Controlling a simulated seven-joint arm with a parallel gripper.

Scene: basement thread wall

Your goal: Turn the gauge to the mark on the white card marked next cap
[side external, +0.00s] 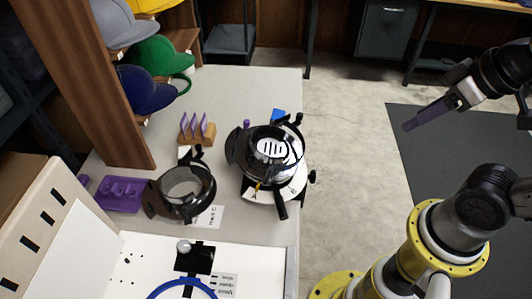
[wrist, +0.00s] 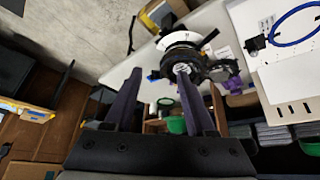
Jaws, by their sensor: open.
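A round black cap-hoop device (side external: 270,150) stands on the grey table, with a slotted white disc in its middle. Below it is a white dial plate (side external: 262,196) with a black lever and a small yellow pointer, which may be the gauge; its marks are too small to read. A white card (side external: 210,217) lies by a second black hoop, its lettering partly legible as "mark C". Another white card (side external: 226,284) has small unreadable lines. My gripper (side external: 408,126) is open and empty, right of the table. In the wrist view its fingers (wrist: 158,70) are apart, short of the device (wrist: 184,62).
The second black hoop (side external: 183,190) sits left of the device. A white board with a blue ring (side external: 182,287) is in front. Open floor separates my arm from the table.

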